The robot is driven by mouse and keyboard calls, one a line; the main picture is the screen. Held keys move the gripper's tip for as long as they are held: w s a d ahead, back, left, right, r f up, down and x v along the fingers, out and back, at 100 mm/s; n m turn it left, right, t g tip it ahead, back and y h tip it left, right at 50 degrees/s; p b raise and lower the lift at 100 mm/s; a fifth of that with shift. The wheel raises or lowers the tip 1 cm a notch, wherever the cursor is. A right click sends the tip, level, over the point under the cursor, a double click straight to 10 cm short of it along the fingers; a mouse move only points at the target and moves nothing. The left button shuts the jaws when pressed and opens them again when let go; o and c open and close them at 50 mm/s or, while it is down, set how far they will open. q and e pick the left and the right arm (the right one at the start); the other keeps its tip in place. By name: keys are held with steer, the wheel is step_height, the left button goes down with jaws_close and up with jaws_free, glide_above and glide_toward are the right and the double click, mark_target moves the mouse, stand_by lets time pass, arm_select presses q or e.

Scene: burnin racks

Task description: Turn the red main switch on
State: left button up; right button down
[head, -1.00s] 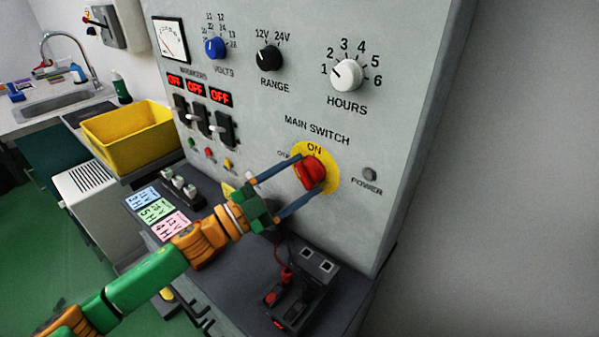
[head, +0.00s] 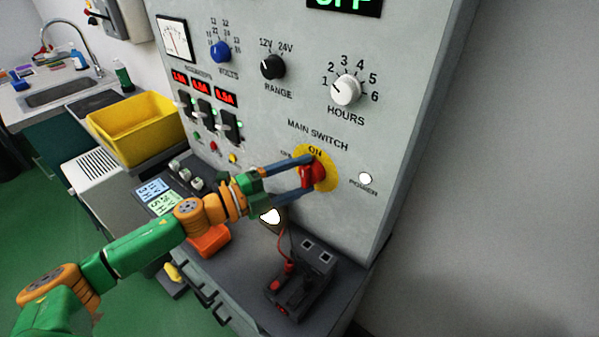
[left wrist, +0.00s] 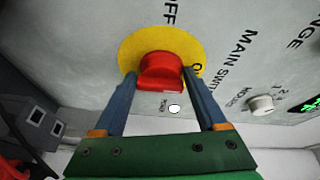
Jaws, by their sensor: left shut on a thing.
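The red main switch (head: 311,177) is a knob on a round yellow plate (head: 329,166) on the grey panel. In the head view its handle stands roughly upright, towards the ON label above it. My left gripper (head: 308,176) reaches it from the left, with one blue finger on each side of the knob, shut on it. The left wrist view shows the red knob (left wrist: 160,72) between the two fingers of my left gripper (left wrist: 160,80). The power lamp (head: 365,178) at the right of the switch glows white. My right gripper is not in view.
Three breakers (head: 205,111) sit under lit red displays with readings. A green display (head: 345,5) is cut off at the top. A black device with a red lead (head: 303,280) stands on the bench below. A yellow bin (head: 137,130) is at the left.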

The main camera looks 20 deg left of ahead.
arm_select(q)
steer(key=shift+w+a+r, duration=0.1)
steer(key=shift+r, duration=0.25)
steer(key=o, duration=1.2)
steer(key=shift+b+v, duration=2)
steer(key=shift+v, duration=1.5)
steer(key=shift+f, duration=0.1)
